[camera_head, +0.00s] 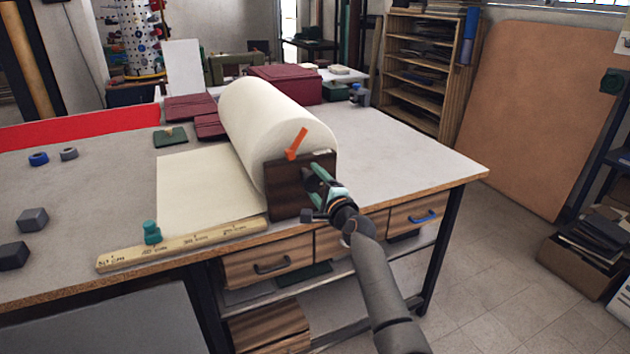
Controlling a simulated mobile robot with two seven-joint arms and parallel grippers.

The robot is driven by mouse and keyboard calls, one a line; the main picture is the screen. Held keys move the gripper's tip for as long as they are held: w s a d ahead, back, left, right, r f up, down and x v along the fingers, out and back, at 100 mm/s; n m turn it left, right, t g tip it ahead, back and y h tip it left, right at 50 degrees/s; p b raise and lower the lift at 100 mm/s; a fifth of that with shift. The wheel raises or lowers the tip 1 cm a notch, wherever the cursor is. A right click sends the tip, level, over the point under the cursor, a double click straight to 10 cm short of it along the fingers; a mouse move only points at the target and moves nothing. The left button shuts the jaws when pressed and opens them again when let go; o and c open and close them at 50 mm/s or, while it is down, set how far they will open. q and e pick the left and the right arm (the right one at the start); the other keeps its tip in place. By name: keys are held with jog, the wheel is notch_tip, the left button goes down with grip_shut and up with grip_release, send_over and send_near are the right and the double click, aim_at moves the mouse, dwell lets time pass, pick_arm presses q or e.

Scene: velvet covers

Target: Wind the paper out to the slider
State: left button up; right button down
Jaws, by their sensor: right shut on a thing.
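A large cream paper roll (275,115) lies in a dark wooden holder (290,203) on the table. Its loose sheet (198,185) lies flat to the left, with its leading edge about level with the slider. The slider, a teal knob (152,232), sits on a wooden ruler (195,243) along the table's front edge. An orange arrow (297,144) by the holder's top points down and left. My right gripper (316,186) is at the holder's end face, shut on what looks like the crank handle, mostly hidden by the fingers. My left gripper is out of view.
Dark red covers (192,107) and a green piece (170,137) lie behind the sheet. Grey blocks (33,219) and small rings (39,159) lie at the left. The tabletop (400,150) right of the roll is mostly clear. Drawers are below the front edge.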

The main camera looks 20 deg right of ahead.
dwell(0.4)
jog(key=shift+c, duration=0.2)
grip_release()
jog(key=shift+s+r+p, duration=0.1)
jog(key=shift+s+p, duration=0.45)
jog(key=shift+p, duration=0.1)
jog(key=s+p, duration=0.3)
jog(key=s, duration=0.8)
jog(key=shift+s+d+p, duration=0.2)
jog(key=shift+d+p, duration=0.05)
jog(key=shift+p, duration=0.1)
